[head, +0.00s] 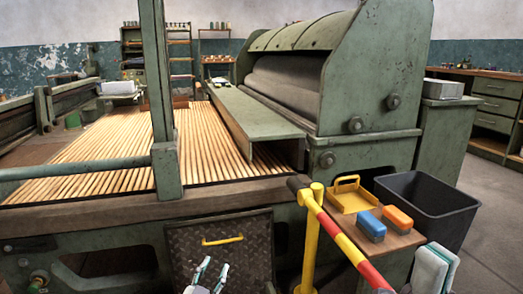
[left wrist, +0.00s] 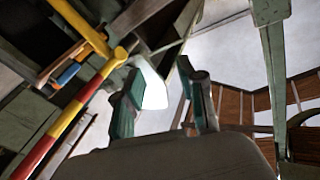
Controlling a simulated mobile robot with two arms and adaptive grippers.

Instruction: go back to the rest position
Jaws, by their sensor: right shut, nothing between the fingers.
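My left gripper (head: 214,267) is low in the middle of the head view, in front of the dark hatch plate with a yellow handle. Its two pale fingers stand apart with nothing seen between them. In the left wrist view the fingers of my left gripper (left wrist: 160,75) also show apart and empty. My right gripper (head: 436,262) is at the lower right edge of the head view, its pale and green fingers together, pointing up, with nothing seen held. It is just in front of the black bin, and its lower part is cut off by the frame.
A yellow post (head: 308,240) with a red-and-yellow bar stands between my grippers. A side shelf holds a yellow tray (head: 354,196), a blue block (head: 371,226) and an orange block (head: 398,219). A black bin (head: 433,207) stands right. The green machine (head: 350,80) and slatted bed fill the front.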

